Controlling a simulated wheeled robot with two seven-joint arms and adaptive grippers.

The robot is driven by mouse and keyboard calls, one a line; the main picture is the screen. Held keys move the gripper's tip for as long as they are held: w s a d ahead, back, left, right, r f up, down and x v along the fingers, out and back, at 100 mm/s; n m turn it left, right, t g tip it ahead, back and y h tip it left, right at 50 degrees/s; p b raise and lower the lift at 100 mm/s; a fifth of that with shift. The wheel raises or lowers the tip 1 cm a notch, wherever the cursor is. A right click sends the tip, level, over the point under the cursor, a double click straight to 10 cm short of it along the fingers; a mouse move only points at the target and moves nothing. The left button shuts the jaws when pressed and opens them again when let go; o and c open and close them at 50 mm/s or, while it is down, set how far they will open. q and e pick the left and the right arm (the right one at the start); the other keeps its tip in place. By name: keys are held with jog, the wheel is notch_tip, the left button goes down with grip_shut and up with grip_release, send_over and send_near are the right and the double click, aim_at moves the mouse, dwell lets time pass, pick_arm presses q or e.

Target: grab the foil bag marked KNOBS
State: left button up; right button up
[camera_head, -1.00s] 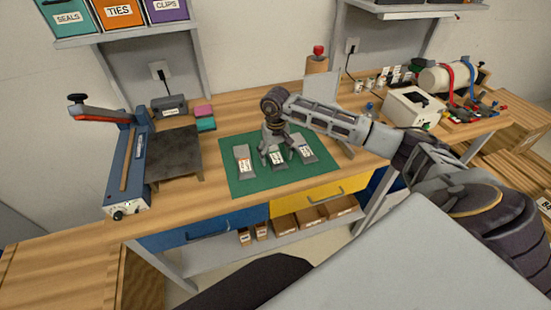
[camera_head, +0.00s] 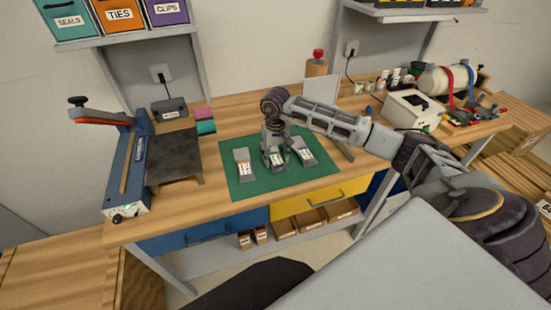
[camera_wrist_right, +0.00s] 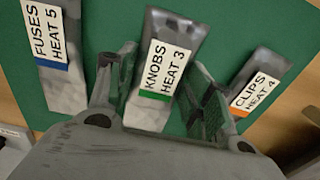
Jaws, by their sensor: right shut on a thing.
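The foil bag marked KNOBS HEAT 3 (camera_wrist_right: 160,70) is silver with a white label and a green strip, and lies between my right fingers in the right wrist view. In the head view it is the middle bag (camera_head: 278,160) on the green mat (camera_head: 245,186). My right gripper (camera_head: 274,158) points down over it and is shut on it; the gripper's body hides part of the bag. A FUSES HEAT 5 bag (camera_wrist_right: 55,50) and a CLIPS HEAT 4 bag (camera_wrist_right: 255,82) lie on either side, apart from the fingers. My left gripper is not in view.
A blue sealer (camera_head: 130,175) with a dark plate stands left of the mat. A white box (camera_head: 412,110) and a cylinder with red and blue straps (camera_head: 440,80) stand to the right. An upright pale panel (camera_head: 322,90) is behind my right arm. The mat's front is clear.

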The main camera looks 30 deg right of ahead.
aim_at(275, 157)
jog(key=shift+r+b, duration=0.45)
jog(key=shift+r, duration=4.15)
jog(key=shift+r, duration=0.1)
